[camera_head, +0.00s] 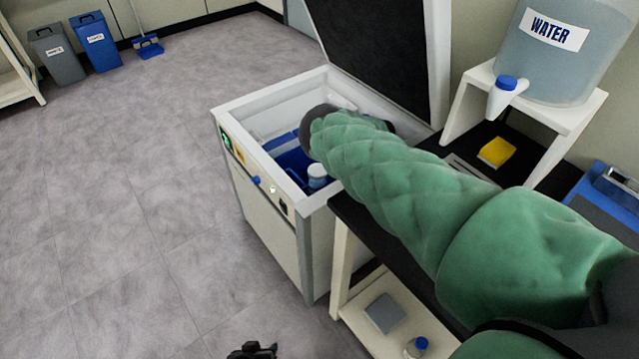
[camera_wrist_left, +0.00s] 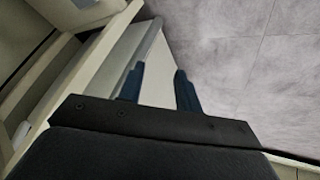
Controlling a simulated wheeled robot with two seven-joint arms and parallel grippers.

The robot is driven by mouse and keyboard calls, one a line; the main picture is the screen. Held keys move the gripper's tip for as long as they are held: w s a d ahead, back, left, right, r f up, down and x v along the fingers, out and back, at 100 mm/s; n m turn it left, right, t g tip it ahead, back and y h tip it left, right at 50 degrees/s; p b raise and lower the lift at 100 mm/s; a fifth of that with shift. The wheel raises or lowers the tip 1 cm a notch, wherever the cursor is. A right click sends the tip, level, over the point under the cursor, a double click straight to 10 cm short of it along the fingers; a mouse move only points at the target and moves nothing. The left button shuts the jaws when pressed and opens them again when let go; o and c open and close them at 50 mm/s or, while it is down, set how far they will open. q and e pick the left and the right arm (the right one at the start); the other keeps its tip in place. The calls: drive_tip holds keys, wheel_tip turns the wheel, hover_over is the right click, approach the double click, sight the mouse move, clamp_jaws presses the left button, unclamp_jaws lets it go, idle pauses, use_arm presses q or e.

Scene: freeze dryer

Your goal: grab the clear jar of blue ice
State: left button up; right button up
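A small jar with a white lid (camera_head: 317,172) sits inside the open chest freezer (camera_head: 226,112), beside blue dividers or bins. Its contents are too small to make out, so I cannot tell whether it holds blue ice. My right arm, in a green padded sleeve, reaches over the freezer's side with its wrist above the inside, close to the jar. The right gripper itself is hidden behind the sleeve and wrist. My left gripper (camera_head: 252,351) is low at the bottom edge, away from the freezer. In the left wrist view it (camera_wrist_left: 159,78) is open and empty.
The freezer's dark lid (camera_head: 380,45) stands raised. A black-topped bench (camera_head: 405,245) adjoins it, with a yellow sponge (camera_head: 496,151) and a water dispenser (camera_head: 565,55). A blue-capped container (camera_head: 417,346) is on the lower shelf.

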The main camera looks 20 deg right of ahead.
sight(318, 177)
drive_tip(key=shift+s+a+f, duration=0.1)
drive_tip(key=shift+a, duration=0.4)
drive_tip(key=shift+p+x, duration=0.3)
drive_tip(key=shift+x, duration=0.45)
drive_tip(key=x, duration=0.2)
drive_tip(key=p+x, duration=0.1)
drive_tip(key=x, duration=0.1)
drive_tip(key=shift+s+a+r, duration=0.1)
drive_tip(key=shift+a+r, duration=0.05)
drive_tip(key=shift+r, duration=0.05)
drive_tip(key=shift+a+f, duration=0.3)
drive_tip(key=shift+a, duration=0.15)
use_arm(q)
wheel_tip(318, 177, up, 8)
drive_tip(key=g, duration=0.1)
drive_tip(key=shift+s+a, duration=0.3)
drive_tip(key=shift+s, duration=0.15)
use_arm(e)
drive_tip(key=shift+c, duration=0.2)
drive_tip(key=c, duration=1.2)
drive_tip(key=shift+o, duration=0.2)
